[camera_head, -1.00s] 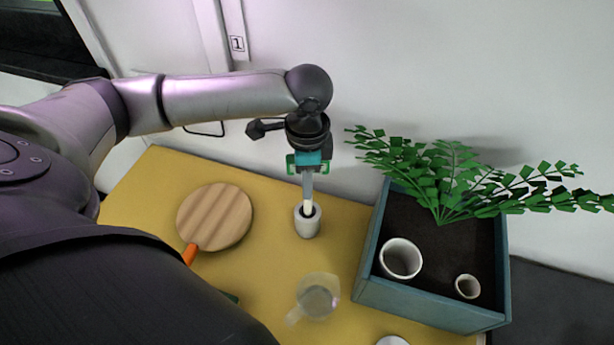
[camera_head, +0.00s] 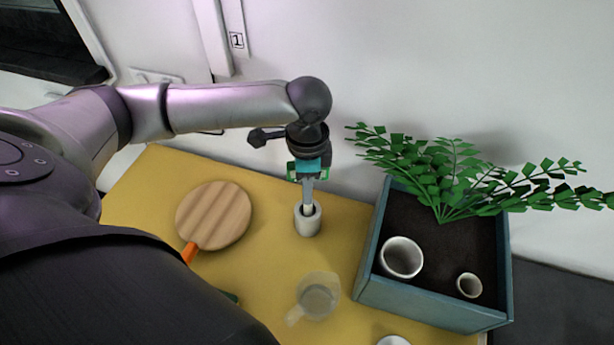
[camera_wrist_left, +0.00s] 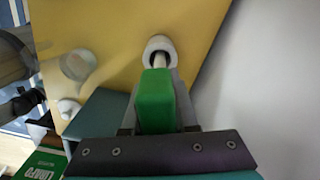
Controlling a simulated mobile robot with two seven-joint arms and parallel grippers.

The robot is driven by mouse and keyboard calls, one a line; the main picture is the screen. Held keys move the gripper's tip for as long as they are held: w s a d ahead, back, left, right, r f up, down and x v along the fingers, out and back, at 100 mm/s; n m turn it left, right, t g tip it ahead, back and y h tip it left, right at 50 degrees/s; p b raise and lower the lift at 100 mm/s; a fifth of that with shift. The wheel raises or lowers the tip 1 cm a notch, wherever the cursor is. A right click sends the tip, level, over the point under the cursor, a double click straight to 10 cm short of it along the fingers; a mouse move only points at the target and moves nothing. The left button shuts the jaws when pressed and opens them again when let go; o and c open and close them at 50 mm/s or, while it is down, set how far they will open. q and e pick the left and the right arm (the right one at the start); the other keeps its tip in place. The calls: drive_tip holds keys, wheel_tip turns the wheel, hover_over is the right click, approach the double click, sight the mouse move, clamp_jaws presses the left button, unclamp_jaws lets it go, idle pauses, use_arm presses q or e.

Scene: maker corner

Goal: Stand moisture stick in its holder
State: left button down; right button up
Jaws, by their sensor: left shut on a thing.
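The holder (camera_head: 307,223) is a small pale cup with a dark opening, standing on the yellow table near the wall. My left gripper (camera_head: 308,178) is right above it, pointing down, shut on the moisture stick. The stick's green head (camera_wrist_left: 156,100) fills the middle of the left wrist view, between the fingers. Its pale shaft (camera_wrist_left: 160,62) runs to the mouth of the holder (camera_wrist_left: 160,45), and its lower end appears to be inside the opening. How deep it sits is hidden. My right gripper does not show.
A round wooden board (camera_head: 214,215) with an orange handle lies to the left. A clear jug (camera_head: 318,297) stands in front of the holder. A blue planter (camera_head: 418,305) with a leafy plant and two white pots is to the right. The white wall is close behind.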

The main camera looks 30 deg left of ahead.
use_arm(q)
drive_tip(key=shift+f+b, duration=0.4)
drive_tip(key=shift+f, duration=1.05)
drive_tip(key=c, duration=0.6)
unclamp_jaws()
drive_tip(key=shift+o, duration=0.2)
drive_tip(key=o, duration=0.5)
drive_tip(key=shift+o, duration=0.2)
drive_tip(key=shift+r+p, duration=4.55)
drive_tip(key=shift+p, duration=1)
